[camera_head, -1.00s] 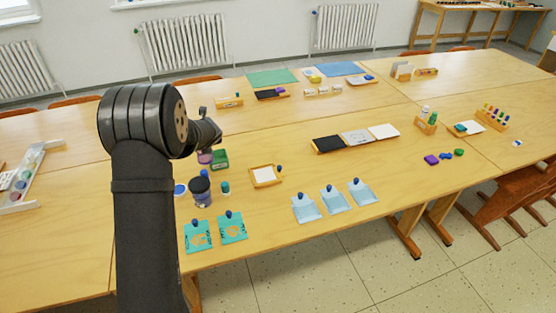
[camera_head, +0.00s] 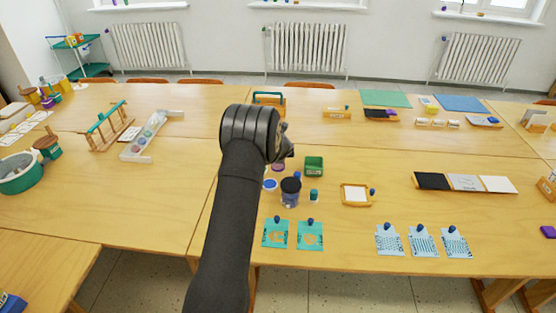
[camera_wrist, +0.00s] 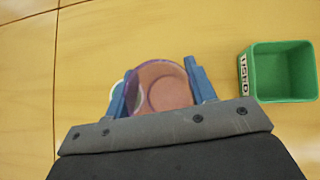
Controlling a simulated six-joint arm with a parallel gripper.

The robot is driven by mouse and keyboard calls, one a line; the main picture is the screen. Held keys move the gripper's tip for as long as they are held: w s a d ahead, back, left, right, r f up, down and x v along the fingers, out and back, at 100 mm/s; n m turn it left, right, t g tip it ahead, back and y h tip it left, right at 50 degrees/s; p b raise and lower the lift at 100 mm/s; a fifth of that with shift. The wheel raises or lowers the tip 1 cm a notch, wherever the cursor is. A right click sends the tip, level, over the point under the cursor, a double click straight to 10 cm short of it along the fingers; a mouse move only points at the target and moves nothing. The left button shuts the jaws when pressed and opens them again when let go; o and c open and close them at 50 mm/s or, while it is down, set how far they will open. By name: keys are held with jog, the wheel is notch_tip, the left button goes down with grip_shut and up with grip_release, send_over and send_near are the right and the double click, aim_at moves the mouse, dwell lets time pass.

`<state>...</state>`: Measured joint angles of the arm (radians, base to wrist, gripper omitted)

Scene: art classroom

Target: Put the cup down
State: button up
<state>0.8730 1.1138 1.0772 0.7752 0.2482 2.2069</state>
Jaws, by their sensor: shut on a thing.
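The cup (camera_wrist: 160,88) is see-through and pinkish purple. In the wrist view it sits between the two blue fingers of my gripper (camera_wrist: 158,82), which is shut on it. I look down into the cup, so its height above the table cannot be told. In the head view my gripper (camera_head: 284,150) is mostly hidden behind my own arm, and a small purple part of the cup (camera_head: 278,168) shows just below it.
A green open box (camera_wrist: 284,72) with a label stands right of the cup, also in the head view (camera_head: 314,166). The table (camera_head: 180,205) is clear farther left.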

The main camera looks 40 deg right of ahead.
jog(key=shift+f, duration=1.35)
jog(key=shift+f, duration=0.15)
jog(key=o, duration=0.9)
jog(key=shift+o, duration=0.2)
jog(key=shift+s+a+r, duration=0.1)
jog(key=shift+s+r, duration=0.1)
jog(key=shift+r, duration=0.2)
jog(key=v, duration=1.1)
jog(key=shift+s, duration=0.2)
jog(key=shift+a, duration=0.15)
